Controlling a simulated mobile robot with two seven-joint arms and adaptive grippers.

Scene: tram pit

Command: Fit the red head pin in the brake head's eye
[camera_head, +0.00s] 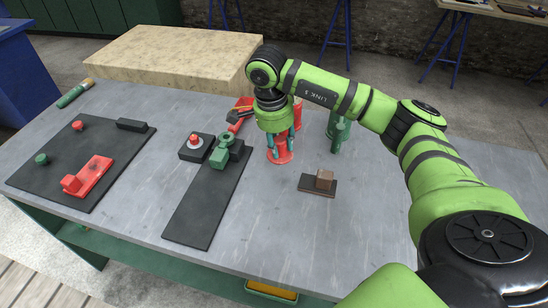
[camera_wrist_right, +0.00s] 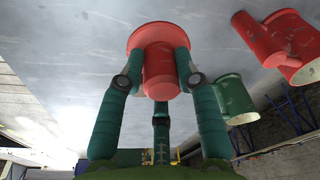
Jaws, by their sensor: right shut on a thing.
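My right gripper (camera_head: 280,144) is shut on a red flanged piece (camera_head: 282,157), low over the table. In the wrist view its three green fingers close around this red cylinder (camera_wrist_right: 160,68), wide flange away from the palm. I cannot tell whether it is the head pin. A small red-topped piece (camera_head: 195,139) sits in a black block. Beside it a green block with a ring-like part (camera_head: 220,156) lies on a long black board; which part is the brake head is unclear. A red bracket-like part (camera_head: 90,178) and a small red knob (camera_head: 77,125) are on the left mat. My left gripper is out of view.
A red tool (camera_head: 240,113) lies behind. The front right of the grey table (camera_head: 275,240) is clear.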

